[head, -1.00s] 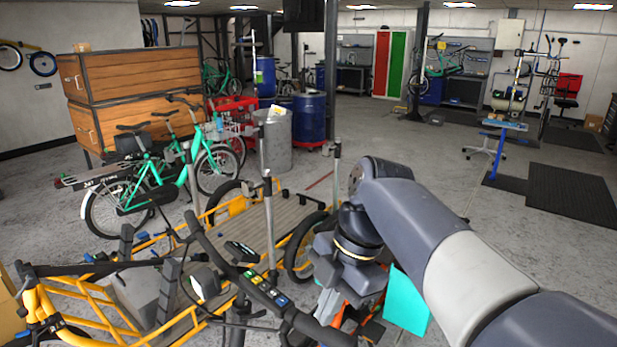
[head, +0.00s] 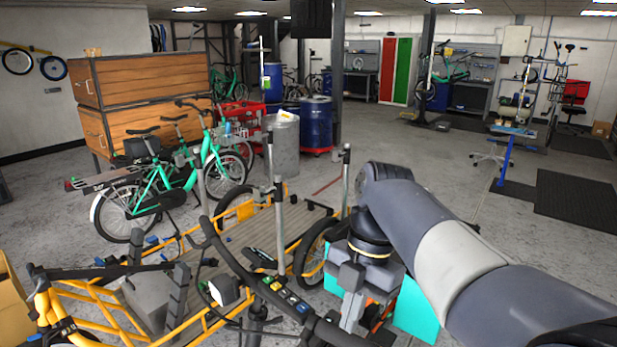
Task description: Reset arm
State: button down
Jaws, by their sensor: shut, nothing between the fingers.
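My arm reaches in from the lower right and bends down at its wrist. My gripper (head: 362,302) hangs low in front of me, beside the handlebar of the yellow cargo bike (head: 282,293). Its jaws are shut and hold nothing. The fingertips are small and dark here and partly lost against the orange and black parts behind them. A flat turquoise panel (head: 417,310) shows just right of the gripper, partly behind my arm.
The yellow cargo bike with its wooden deck (head: 262,235) and upright posts fills the lower left and centre. Green bikes (head: 160,185) stand behind it near wooden drawers (head: 150,80). A grey bin (head: 283,145) and blue barrel (head: 316,122) are further back. Open floor lies at centre right.

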jog(key=shift+d+r, duration=0.15)
jog(key=shift+r, duration=0.2)
